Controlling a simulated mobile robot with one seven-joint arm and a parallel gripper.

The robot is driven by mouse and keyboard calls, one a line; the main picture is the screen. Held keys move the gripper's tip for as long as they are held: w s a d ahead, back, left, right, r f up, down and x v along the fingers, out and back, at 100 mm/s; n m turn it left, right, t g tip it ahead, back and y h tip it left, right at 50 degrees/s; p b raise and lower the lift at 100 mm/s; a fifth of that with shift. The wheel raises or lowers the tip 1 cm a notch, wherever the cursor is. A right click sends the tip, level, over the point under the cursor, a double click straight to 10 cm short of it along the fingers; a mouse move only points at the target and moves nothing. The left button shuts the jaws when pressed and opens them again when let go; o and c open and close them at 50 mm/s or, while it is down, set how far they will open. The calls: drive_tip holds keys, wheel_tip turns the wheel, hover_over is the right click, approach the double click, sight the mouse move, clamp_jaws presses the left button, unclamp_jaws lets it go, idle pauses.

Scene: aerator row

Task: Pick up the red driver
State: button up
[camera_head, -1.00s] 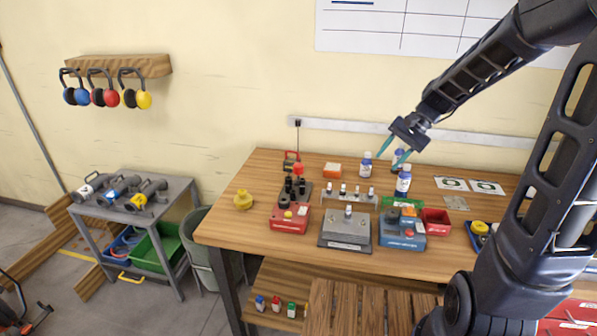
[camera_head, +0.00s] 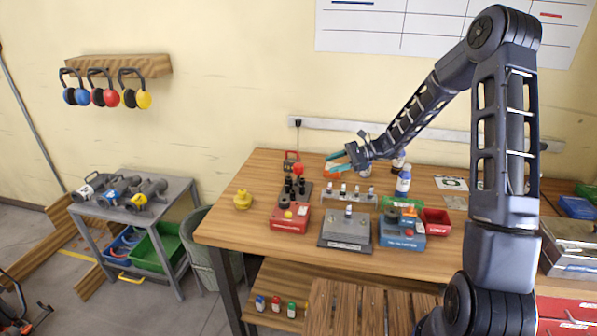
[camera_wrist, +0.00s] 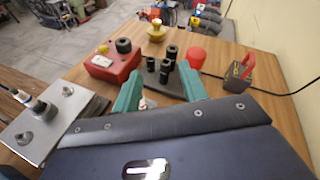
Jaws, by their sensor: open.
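The red driver appears to be the upright piece with a red rounded top (camera_head: 298,169) at the back of a small dark stand (camera_head: 303,188). In the wrist view its red top (camera_wrist: 197,57) shows just beyond my right fingertip, beside several black upright pieces (camera_wrist: 171,58) in the stand; its lower part is hidden. My gripper (camera_head: 331,167) is open and empty, above the workbench and to the right of the driver in the head view. In the wrist view its teal fingers (camera_wrist: 160,72) are spread apart and point toward the stand.
A red box (camera_head: 289,218), a grey block (camera_head: 345,231) and a blue box (camera_head: 401,229) line the bench front. White-capped bottles (camera_head: 403,181) stand right of my gripper. A yellow item (camera_head: 243,200) sits at left.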

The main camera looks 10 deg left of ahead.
sight(299, 174)
drive_tip(key=w+a+f+m+y, duration=0.1)
drive_tip(key=f, duration=0.1)
drive_tip(key=w+a+f+m+t+y, duration=0.1)
drive_tip(key=w+a+f+m, duration=0.1)
drive_tip(key=w+a+f+m+y, duration=0.1)
drive_tip(key=w+a+f, duration=0.1)
drive_tip(key=shift+a+f+m+y, duration=0.1)
drive_tip(key=shift+f+m+y, duration=0.2)
drive_tip(key=shift+f+m, duration=0.1)
drive_tip(key=x, duration=0.5)
drive_tip(key=shift+a, duration=0.2)
drive_tip(key=shift+r+x, duration=0.15)
drive_tip(key=shift+x, duration=1.2)
drive_tip(key=shift+r+x, duration=0.2)
drive_tip(key=shift+x, duration=1.15)
drive_tip(key=c, duration=0.7)
drive_tip(key=shift+r, duration=0.15)
